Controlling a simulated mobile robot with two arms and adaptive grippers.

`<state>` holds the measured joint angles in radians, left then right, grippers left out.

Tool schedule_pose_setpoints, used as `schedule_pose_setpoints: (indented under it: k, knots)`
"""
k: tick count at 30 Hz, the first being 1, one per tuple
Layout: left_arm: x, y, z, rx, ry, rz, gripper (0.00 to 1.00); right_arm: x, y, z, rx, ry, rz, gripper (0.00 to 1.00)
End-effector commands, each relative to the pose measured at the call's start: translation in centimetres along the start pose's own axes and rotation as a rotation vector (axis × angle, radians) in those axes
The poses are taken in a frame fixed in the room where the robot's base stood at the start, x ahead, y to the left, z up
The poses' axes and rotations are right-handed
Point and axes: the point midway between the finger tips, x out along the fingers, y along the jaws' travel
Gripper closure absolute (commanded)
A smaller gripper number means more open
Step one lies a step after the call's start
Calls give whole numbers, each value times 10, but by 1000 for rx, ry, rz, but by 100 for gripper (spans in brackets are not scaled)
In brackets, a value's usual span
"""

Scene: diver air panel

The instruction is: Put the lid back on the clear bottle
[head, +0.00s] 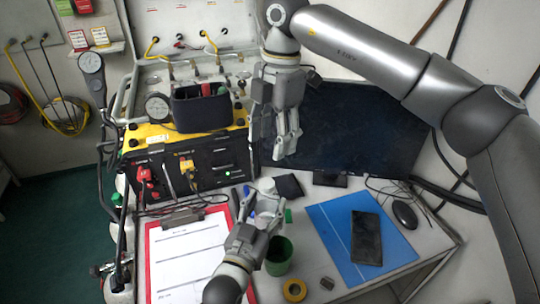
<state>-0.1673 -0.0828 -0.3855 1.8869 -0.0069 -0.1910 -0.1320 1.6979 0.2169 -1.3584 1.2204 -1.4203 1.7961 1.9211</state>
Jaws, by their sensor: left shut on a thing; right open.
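My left gripper (264,205) is low over the desk, right of the clipboard, and shut on a small pale thing (265,186) that looks like the clear bottle. The fingers hide most of it, so I cannot tell whether it is upright or touches the desk. My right gripper (284,155) hangs fingers down in front of the monitor, above and slightly right of the left one. It is open, and I see nothing between its fingers. I cannot make out the lid for certain; a small green piece (288,215) lies beside the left gripper.
A green cup (279,255), a yellow tape roll (295,290) and a small brown block (327,283) are close right of my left arm. A red clipboard (152,270) lies left. A blue mat (328,222) bears a dark tablet (367,238). The monitor (360,130) and air panel (215,160) stand behind.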

Motion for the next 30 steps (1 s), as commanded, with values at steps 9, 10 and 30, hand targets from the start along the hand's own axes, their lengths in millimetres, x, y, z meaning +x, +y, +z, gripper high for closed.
schedule_pose_setpoints:
  k: [9, 10, 30]
  knots:
    - [0, 0, 0, 0, 0, 0, 100, -14, 0, 0, -2, 1, -1, 45]
    - [0, 0, 0, 0, 0, 0, 100, -14, 0, 0, -2, 1, -1, 45]
    - [-1, 0, 0, 0, 0, 0, 19, -14, 0, 0, -1, 0, -1, 45]
